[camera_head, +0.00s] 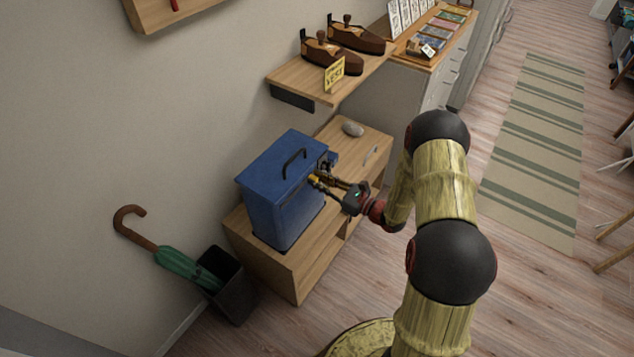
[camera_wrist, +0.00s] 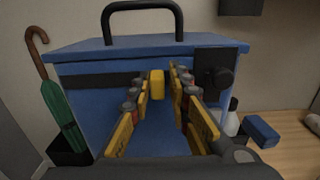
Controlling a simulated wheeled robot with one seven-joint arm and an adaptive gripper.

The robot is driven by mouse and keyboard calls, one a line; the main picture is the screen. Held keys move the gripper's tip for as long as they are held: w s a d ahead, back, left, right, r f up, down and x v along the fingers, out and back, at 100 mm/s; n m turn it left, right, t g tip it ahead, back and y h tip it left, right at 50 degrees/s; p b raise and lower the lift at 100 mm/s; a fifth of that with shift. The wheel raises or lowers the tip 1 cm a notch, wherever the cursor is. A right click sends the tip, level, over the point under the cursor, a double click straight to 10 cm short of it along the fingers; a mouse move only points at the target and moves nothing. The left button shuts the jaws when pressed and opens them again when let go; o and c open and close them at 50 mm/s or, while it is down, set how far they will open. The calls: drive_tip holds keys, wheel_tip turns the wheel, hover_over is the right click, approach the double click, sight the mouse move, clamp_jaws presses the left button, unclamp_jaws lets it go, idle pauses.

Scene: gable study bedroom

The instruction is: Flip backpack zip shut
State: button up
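The blue backpack (camera_head: 275,195) looks like an upright box with a flat overhanging top and a black carry handle (camera_head: 293,163). It stands on a low wooden cabinet. In the wrist view its front face (camera_wrist: 82,105) has a dark horizontal band (camera_wrist: 100,80) and a black plate with a knob (camera_wrist: 218,75) at the right. A small yellow tab (camera_wrist: 157,84), perhaps the zip pull, is at the band's middle. My gripper (camera_wrist: 159,82) faces this front with its fingers parted on either side of the tab. I cannot tell whether they touch it.
The low cabinet (camera_head: 275,270) also carries a grey stone (camera_head: 352,129). In the wrist view a small blue box (camera_wrist: 262,131) and a pale bottle (camera_wrist: 232,122) stand right of the backpack. A shelf (camera_head: 290,82) hangs behind. An umbrella (camera_head: 180,262) leans in a black bin (camera_head: 238,300) at left.

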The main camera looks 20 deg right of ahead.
drive_tip(key=o, duration=0.4)
drive_tip(key=shift+c, duration=0.2)
drive_tip(key=shift+d, duration=0.1)
drive_tip(key=v, duration=1.2)
drive_tip(key=shift+f, duration=0.1)
